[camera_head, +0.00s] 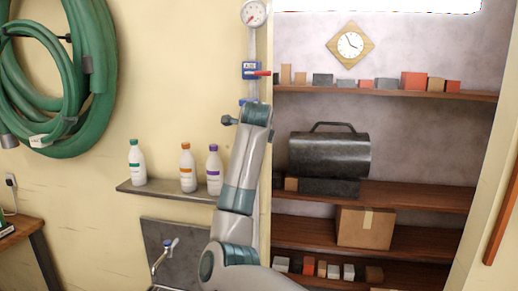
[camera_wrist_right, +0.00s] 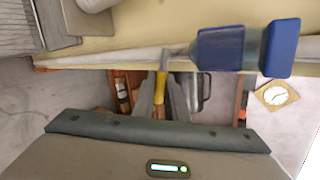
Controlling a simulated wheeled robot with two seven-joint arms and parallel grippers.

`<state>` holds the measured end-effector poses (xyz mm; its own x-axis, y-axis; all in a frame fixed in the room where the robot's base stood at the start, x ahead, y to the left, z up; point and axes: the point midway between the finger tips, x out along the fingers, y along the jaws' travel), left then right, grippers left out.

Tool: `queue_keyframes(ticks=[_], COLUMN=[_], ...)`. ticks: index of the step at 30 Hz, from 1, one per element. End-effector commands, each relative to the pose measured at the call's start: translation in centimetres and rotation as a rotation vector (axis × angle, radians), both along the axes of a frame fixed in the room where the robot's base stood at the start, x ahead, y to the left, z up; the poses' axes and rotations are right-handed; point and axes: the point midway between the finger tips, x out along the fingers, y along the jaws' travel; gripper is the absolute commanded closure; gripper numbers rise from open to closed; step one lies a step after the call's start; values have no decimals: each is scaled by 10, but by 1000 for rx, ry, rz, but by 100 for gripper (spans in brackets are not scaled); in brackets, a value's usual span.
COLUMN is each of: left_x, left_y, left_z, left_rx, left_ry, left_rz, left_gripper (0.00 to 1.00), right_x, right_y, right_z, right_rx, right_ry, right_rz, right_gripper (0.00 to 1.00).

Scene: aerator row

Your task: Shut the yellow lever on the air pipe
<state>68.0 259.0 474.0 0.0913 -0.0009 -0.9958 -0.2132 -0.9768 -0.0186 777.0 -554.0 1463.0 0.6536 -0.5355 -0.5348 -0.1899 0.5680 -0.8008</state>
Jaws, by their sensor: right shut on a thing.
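The yellow lever (camera_wrist_right: 160,85) shows in the right wrist view, between the fingers of my right gripper (camera_wrist_right: 160,98), which is shut on it. The lever sticks out from the pale air pipe (camera_wrist_right: 110,56), close to a blue fitting (camera_wrist_right: 243,50). In the head view the air pipe (camera_head: 252,45) runs down the wall, and my right arm covers its lower part. The yellow lever and my right fingertips are hidden there behind my arm. A bit of blue (camera_head: 243,102) shows beside the arm. My left gripper is in neither view.
Higher on the pipe are a blue valve with a red lever (camera_head: 262,73) and a gauge (camera_head: 255,13). A ledge (camera_head: 165,192) with bottles is left of my arm. A green hose (camera_head: 100,75) hangs far left. Shelves (camera_head: 420,195) fill the recess on the right.

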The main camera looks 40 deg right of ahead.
Motion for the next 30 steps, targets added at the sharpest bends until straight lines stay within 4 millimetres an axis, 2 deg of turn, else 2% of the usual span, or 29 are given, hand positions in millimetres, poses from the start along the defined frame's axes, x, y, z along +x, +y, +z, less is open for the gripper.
queue_keyframes(ticks=[12,29,30], left_x=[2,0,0], left_y=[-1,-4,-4], left_z=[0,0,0], left_rx=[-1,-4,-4], left_ry=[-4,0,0], left_rz=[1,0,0], left_gripper=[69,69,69], right_x=[0,-1,-1], right_y=[0,0,-1], right_z=[12,14,14], right_rx=[-163,-189,-189], right_ry=[190,220,220], right_rz=[2,1,1], right_gripper=[100,100,81])
